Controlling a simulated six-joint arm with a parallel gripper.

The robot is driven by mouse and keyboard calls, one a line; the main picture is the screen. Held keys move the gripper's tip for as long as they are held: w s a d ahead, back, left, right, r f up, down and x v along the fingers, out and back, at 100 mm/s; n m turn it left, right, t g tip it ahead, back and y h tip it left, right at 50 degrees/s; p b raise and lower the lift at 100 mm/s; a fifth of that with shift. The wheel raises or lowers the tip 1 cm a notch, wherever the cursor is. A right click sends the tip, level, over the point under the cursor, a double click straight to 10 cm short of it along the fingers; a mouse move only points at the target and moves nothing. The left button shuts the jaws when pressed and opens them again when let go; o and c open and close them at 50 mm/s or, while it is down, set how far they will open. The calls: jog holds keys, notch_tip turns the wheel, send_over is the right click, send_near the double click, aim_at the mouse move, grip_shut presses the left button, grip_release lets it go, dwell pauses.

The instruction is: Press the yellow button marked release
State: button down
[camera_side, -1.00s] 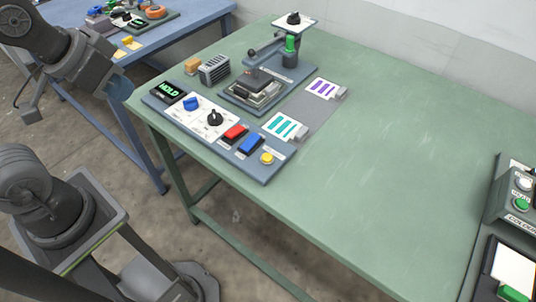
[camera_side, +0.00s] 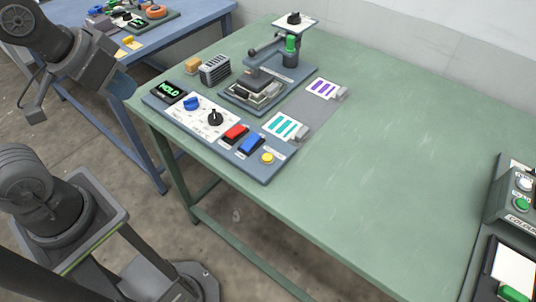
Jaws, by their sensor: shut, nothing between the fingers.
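The yellow button (camera_side: 267,158) is a small round cap at the near right end of the blue-grey control panel (camera_side: 262,172). My gripper (camera_side: 120,86) is at the upper left, off the green table's left corner. It is shut and empty, well apart from the button. The fingertips are small and hard to make out.
The green table (camera_side: 390,150) is bare to the right. Another control box (camera_side: 519,207) is at far right.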

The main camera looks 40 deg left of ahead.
jog(key=w+d+f+n, duration=0.1)
jog(key=w+d+n, duration=0.1)
jog(key=w+n, duration=0.4)
jog(key=n+t+h, duration=0.3)
jog(key=n+h, duration=0.1)
jog(key=n, duration=1.2)
send_over(268, 159)
notch_tip(268, 159, down, 9)
jog(key=shift+f, duration=0.15)
jog(key=shift+a, duration=0.1)
jog(key=shift+f, duration=0.1)
jog(key=shift+f, duration=4.3)
jog(key=shift+f, duration=0.15)
jog(key=shift+f, duration=0.3)
